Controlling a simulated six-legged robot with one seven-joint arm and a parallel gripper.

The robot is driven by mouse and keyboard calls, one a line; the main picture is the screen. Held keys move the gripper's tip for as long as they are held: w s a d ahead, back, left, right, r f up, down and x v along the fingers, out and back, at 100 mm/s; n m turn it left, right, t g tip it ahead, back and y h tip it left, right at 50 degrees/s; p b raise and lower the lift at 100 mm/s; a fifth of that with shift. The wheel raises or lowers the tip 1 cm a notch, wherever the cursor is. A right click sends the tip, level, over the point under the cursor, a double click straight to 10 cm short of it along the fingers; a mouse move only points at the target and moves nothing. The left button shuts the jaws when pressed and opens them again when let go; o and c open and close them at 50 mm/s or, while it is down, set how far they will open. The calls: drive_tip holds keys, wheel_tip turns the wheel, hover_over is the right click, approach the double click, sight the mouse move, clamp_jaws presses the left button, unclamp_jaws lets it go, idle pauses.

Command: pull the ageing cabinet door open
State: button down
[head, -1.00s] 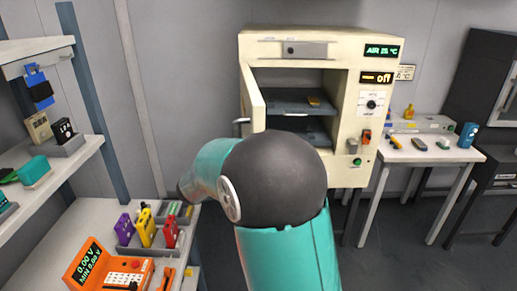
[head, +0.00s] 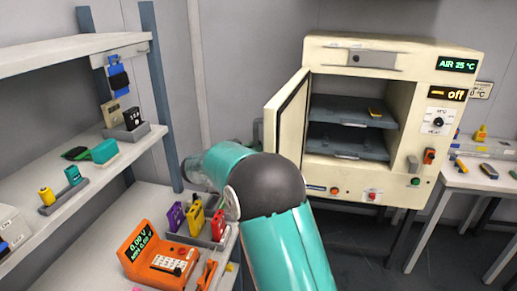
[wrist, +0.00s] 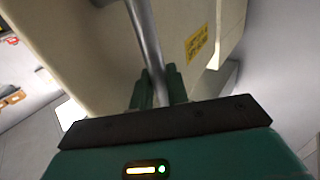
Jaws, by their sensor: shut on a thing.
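The cream ageing cabinet (head: 400,55) stands at the centre right in the head view. Its door (head: 286,118) is hinged on the left and stands open, swung out so that its inner face shows. In the wrist view my gripper (wrist: 158,88) has its two green fingers closed around the grey bar handle (wrist: 146,40) of the door. The door's cream outer face (wrist: 85,50) fills much of that view, with a yellow label. In the head view my arm hides the gripper.
Inside the cabinet are dark shelves (head: 345,147) with a small yellow item. A left bench holds an orange meter (head: 155,257) and a tray of coloured cells (head: 197,220), close to my arm. A white table (head: 475,178) stands at right.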

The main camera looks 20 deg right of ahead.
drive_tip(key=shift+d, duration=0.1)
drive_tip(key=c, duration=1.4)
unclamp_jaws()
drive_tip(key=shift+c, duration=0.2)
drive_tip(key=v, duration=1.4)
drive_tip(key=shift+r, duration=0.15)
